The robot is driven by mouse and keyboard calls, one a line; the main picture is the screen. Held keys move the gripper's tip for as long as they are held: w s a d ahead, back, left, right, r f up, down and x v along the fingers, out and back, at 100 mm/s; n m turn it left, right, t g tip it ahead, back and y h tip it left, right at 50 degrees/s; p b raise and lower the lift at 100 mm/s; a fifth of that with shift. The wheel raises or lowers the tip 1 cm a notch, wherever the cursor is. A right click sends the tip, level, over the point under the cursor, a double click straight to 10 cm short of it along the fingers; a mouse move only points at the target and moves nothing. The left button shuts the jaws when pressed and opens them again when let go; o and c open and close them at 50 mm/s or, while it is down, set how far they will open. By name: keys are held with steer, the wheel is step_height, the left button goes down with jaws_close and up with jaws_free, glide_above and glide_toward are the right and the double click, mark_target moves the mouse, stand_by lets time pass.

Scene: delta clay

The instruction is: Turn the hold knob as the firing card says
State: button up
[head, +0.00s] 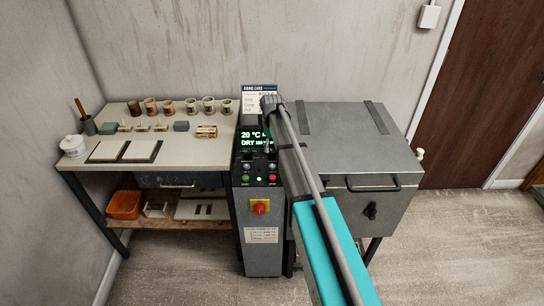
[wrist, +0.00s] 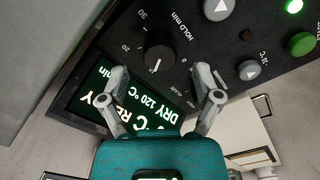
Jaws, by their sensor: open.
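The black hold knob (wrist: 160,52) shows in the wrist view on a dark panel, with "HOLD min" printed beside it. Its white pointer line points down in the picture, between the 20 and 0 marks. My gripper (wrist: 160,72) is open, with one finger on each side just below the knob; nothing is between the fingers. I cannot tell whether they touch it. In the head view my arm hides the knob and gripper. The firing card (head: 259,90) stands behind the control box; its title is readable, but its lower lines are too small and partly covered.
The control box display (head: 252,137) reads 20 °C and DRY. Green (head: 246,177) and red (head: 272,178) buttons and a red switch (head: 260,207) sit below. The kiln (head: 352,140) stands right; a table (head: 114,112) with cups and tiles stands left.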

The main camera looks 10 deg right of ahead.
mark_target(272, 151)
steer(key=shift+f+b, duration=1.35)
steer(key=shift+f, duration=0.3)
jaws_close()
steer(key=shift+m, duration=0.5)
steer(key=m, duration=1)
steer(key=shift+m, duration=0.4)
